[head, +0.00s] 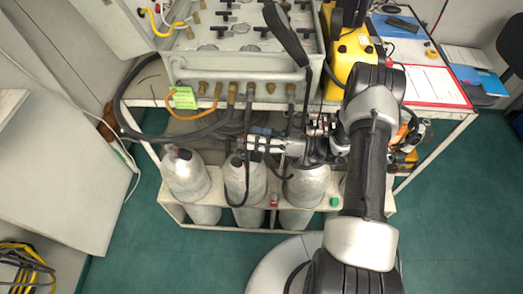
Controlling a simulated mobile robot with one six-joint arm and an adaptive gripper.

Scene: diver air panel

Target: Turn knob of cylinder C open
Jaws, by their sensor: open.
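Several grey gas cylinders stand in a white rack under the panel: one at the left (186,177), one in the middle (241,180) and one to its right (306,187). Part of another shows behind my arm. No letters are readable, so I cannot tell which is cylinder C. My gripper (254,149) is open and points left, over the tops of the middle and right cylinders. Its fingers are near the middle cylinder's valve; I cannot tell whether they touch it. The gripper and hoses hide the valve knobs there.
The air panel (243,67) with a front bar stands on the table above the cylinders. Black hoses (197,133) hang down to the valves. A yellow case (350,58) and a red-edged sheet (432,86) lie right. Green floor (165,255) is clear at front left.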

